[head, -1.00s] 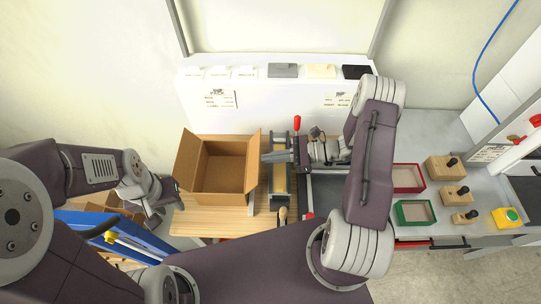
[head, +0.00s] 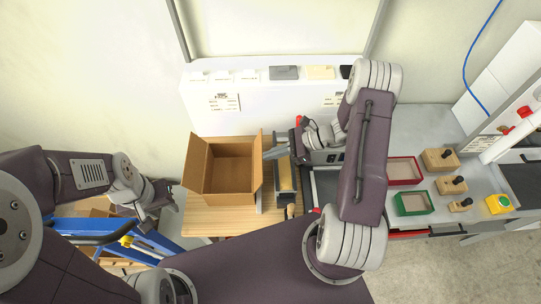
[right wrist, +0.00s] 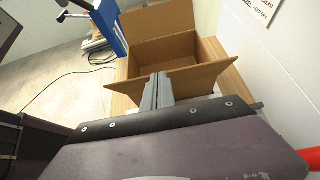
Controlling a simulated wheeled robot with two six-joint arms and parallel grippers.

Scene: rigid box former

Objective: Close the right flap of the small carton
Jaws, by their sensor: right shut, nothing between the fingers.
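The small carton (head: 230,176) is a brown box, open at the top, on a wooden surface left of centre in the head view. It also shows in the right wrist view (right wrist: 180,50). Its left flap (head: 197,163) leans outward. Its right flap (head: 259,170) stands up, nearly edge-on in the head view, and tilts outward in the right wrist view (right wrist: 200,81). My right gripper (head: 267,154) is shut and empty, with its fingertips at the outer side of the right flap; I cannot tell whether they touch. My left gripper (head: 175,188) is left of the carton, its jaws unclear.
A device with a yellowish strip (head: 285,175) stands just right of the carton. A blue frame (head: 150,235) is at lower left. Red (head: 403,171) and green (head: 413,203) trays and wooden blocks lie on the right bench. A white shelf unit (head: 220,115) is behind.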

